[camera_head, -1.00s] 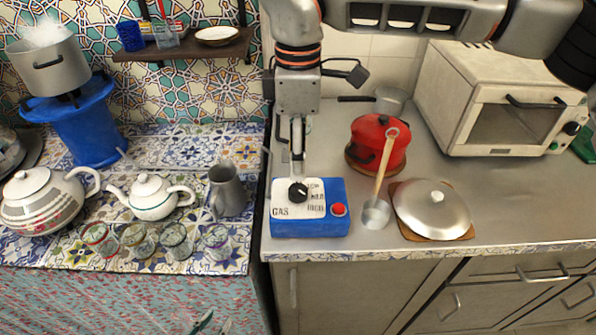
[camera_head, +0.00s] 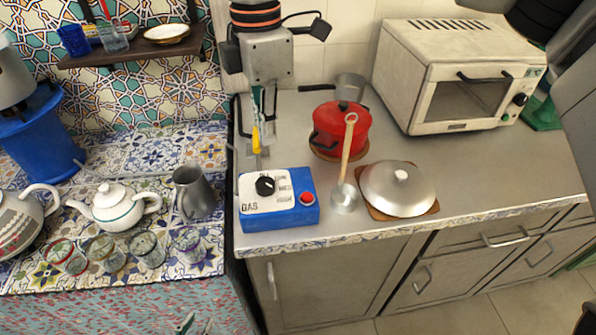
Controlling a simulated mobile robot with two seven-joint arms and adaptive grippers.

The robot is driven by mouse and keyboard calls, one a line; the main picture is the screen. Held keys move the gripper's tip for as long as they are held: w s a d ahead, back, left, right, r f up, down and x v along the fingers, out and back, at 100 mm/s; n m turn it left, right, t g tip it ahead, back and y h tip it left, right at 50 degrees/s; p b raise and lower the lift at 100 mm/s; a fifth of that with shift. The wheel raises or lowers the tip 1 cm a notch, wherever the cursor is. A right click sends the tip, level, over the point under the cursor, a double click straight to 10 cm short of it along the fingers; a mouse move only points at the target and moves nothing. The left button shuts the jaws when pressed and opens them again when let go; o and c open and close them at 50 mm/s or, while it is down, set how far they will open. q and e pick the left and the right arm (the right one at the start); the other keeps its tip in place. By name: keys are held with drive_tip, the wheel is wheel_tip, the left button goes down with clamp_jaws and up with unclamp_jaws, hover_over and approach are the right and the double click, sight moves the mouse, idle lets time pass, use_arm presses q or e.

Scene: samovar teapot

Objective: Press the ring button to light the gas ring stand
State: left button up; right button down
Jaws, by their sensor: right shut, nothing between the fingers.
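The blue control box (camera_head: 290,217) with a white panel marked GAS stands on the grey counter. A black knob (camera_head: 265,186) is on its panel and a red button (camera_head: 307,198) is at its right. The blue ring stand (camera_head: 45,140) is at the far left with a metal pot (camera_head: 13,76) on top, cut by the picture edge; no flame shows. My right gripper (camera_head: 259,146) points down behind the box, near the wall, shut and empty. It is apart from the red button. A narrow yellow item shows at its fingertips; I cannot tell what it is.
A red pot (camera_head: 342,125), a ladle (camera_head: 343,195) and a lid (camera_head: 398,187) stand right of the box. A toaster oven (camera_head: 455,85) is at the back. A teapot (camera_head: 113,207), a grey jug (camera_head: 193,192) and several glasses are on the left tiled table.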

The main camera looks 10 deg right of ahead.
drive_tip(key=s+d+r+n, duration=0.2)
drive_tip(key=d+n, duration=0.4)
drive_tip(key=n, duration=0.8)
drive_tip(key=shift+s+n+p, duration=0.3)
drive_tip(key=shift+s+p, duration=0.05)
drive_tip(key=shift+p, duration=0.05)
approach(306, 196)
wheel_tip(306, 196, down, 7)
drive_tip(key=shift+r, duration=0.1)
